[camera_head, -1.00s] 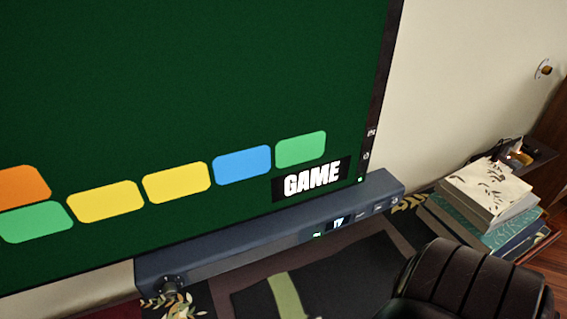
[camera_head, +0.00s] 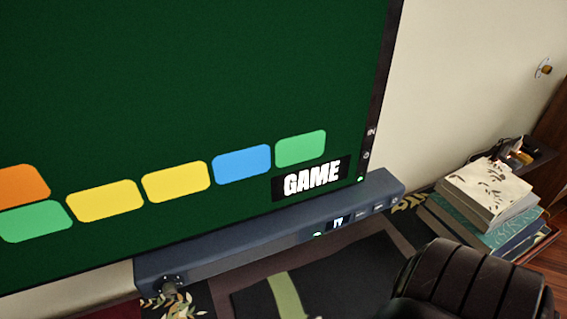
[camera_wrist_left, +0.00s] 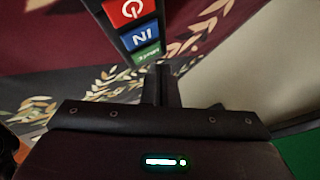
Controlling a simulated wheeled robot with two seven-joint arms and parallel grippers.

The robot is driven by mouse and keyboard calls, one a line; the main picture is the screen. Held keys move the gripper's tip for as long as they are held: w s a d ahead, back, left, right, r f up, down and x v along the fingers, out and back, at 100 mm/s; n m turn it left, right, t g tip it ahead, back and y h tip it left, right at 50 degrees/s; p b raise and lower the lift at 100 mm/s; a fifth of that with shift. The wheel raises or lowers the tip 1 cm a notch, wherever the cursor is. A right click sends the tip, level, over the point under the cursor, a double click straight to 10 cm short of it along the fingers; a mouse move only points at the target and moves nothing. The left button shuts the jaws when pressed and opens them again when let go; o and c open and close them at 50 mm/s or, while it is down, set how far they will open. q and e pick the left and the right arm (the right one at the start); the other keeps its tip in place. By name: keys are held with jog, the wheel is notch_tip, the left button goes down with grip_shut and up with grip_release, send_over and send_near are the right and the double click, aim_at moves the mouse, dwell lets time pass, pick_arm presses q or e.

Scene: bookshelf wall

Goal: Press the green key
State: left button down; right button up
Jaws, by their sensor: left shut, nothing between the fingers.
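In the left wrist view a dark key strip carries a red power key, a blue key marked IN, and a green key (camera_wrist_left: 147,54) at its lower end. My left gripper (camera_wrist_left: 162,70) is shut and empty. Its fingertips are just below and to the right of the green key in the picture; I cannot tell whether they touch it. The head view does not show my left gripper. There, a dark bar (camera_head: 240,240) below the screen has small lit marks, one of them green. My right gripper is in neither view.
A big dark green screen (camera_head: 190,80) shows coloured tiles and the word GAME. A book stack (camera_head: 485,205) stands to the right. A dark ribbed, rounded thing (camera_head: 470,285) fills the lower right. A patterned rug lies below the bar.

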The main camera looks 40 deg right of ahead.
pick_arm(q)
jog(key=shift+f, duration=0.25)
jog(key=shift+f, duration=0.3)
dwell(0.4)
jog(key=shift+r, duration=0.1)
jog(key=shift+r+p, duration=0.5)
jog(key=shift+r, duration=0.2)
notch_tip(320, 180, up, 6)
jog(key=p, duration=0.5)
jog(key=shift+p, duration=0.35)
dwell(0.6)
